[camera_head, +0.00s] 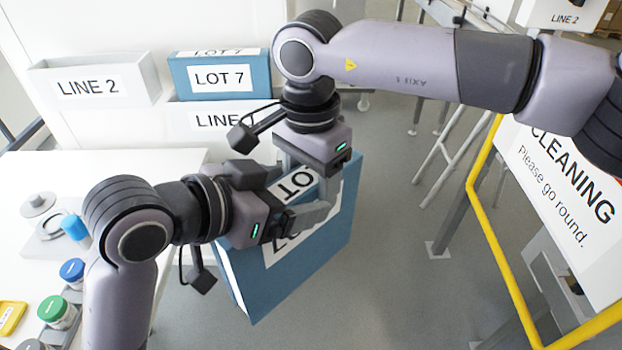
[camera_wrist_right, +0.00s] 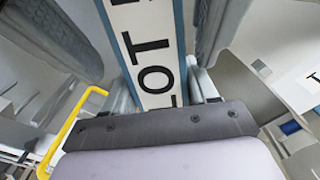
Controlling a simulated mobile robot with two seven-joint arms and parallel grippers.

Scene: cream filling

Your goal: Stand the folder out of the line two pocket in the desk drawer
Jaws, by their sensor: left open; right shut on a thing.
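A blue folder (camera_head: 325,248) labelled LOT is in the air over the floor, its lettered spine (camera_head: 294,183) facing up. My right gripper (camera_head: 303,170) is shut on the folder at its far end; the spine also fills the middle of the right wrist view (camera_wrist_right: 150,50). My left gripper (camera_head: 300,205) is open, its fingers close around the folder's near part; whether they touch it is unclear. The LINE 2 pocket (camera_head: 140,84) at the back left shows no folder. Another blue folder, LOT 7 (camera_head: 213,74), stands in the LINE 1 pocket (camera_head: 190,122). I cannot make out a drawer.
The white desk (camera_head: 130,165) at the left carries jars with blue (camera_head: 72,270) and green (camera_head: 52,308) lids, a yellow tray (camera_head: 12,317) and a grey part. A yellow rail (camera_head: 481,200) and a CLEANING sign (camera_head: 565,190) stand at the right. Grey floor lies open between.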

